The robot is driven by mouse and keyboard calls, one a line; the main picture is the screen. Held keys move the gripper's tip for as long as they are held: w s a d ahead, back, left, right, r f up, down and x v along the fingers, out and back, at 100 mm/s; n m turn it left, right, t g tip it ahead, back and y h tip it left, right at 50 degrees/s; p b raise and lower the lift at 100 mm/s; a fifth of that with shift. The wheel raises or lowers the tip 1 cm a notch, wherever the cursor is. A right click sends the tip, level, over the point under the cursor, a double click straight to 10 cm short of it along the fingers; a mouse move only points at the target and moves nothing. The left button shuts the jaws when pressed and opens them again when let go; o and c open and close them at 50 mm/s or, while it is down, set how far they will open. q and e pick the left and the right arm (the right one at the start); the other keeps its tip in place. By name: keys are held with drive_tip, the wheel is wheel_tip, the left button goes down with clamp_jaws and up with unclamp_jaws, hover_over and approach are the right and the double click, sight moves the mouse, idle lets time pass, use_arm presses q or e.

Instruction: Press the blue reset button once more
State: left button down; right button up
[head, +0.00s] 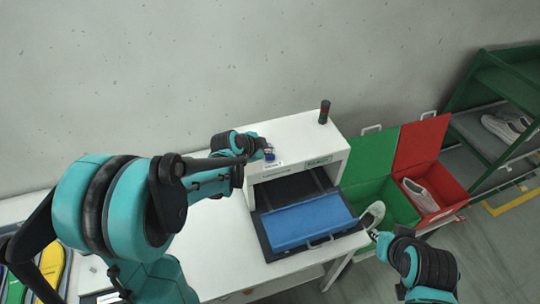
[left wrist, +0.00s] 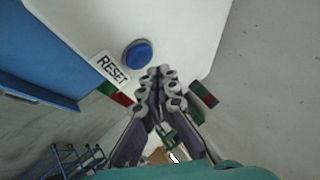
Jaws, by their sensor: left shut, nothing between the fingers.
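The blue reset button (left wrist: 137,55) is a round dome on the white machine housing, beside a RESET label (left wrist: 112,68). In the head view the button (head: 270,156) is small and partly hidden by my left gripper (head: 264,148). In the left wrist view my left gripper (left wrist: 160,76) is shut and empty, its fingertips just below and right of the button in the picture. I cannot tell the exact height of the tips above the housing. My right gripper (head: 375,235) is at the lower right, close to a grey-white shoe (head: 372,214); its jaws are unclear.
The white machine (head: 300,130) bears a dark stack light (head: 324,112). A blue panel (head: 308,220) lies in front of its opening. A green box (head: 395,205) and a red box (head: 450,190) stand to the right, a shoe in the red one. A green rack (head: 490,80) stands beyond.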

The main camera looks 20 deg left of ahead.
sight(269, 158)
use_arm(q)
drive_tip(key=shift+r+p, duration=1.65)
drive_tip(key=shift+r, duration=0.75)
drive_tip(key=shift+f, duration=0.1)
drive_tip(key=s+f+n+y+b, duration=0.1)
drive_tip(key=s+f+n+b, duration=0.5)
drive_tip(key=s+f+b, duration=0.3)
drive_tip(key=s+f+n+g+y+b, duration=0.1)
drive_tip(key=s+f+n+y+b, duration=0.1)
drive_tip(key=s+f+n+b, duration=0.5)
drive_tip(key=s+f+b, duration=0.2)
drive_tip(key=s+b, duration=0.4)
drive_tip(key=s, duration=0.3)
drive_tip(key=shift+f, duration=0.1)
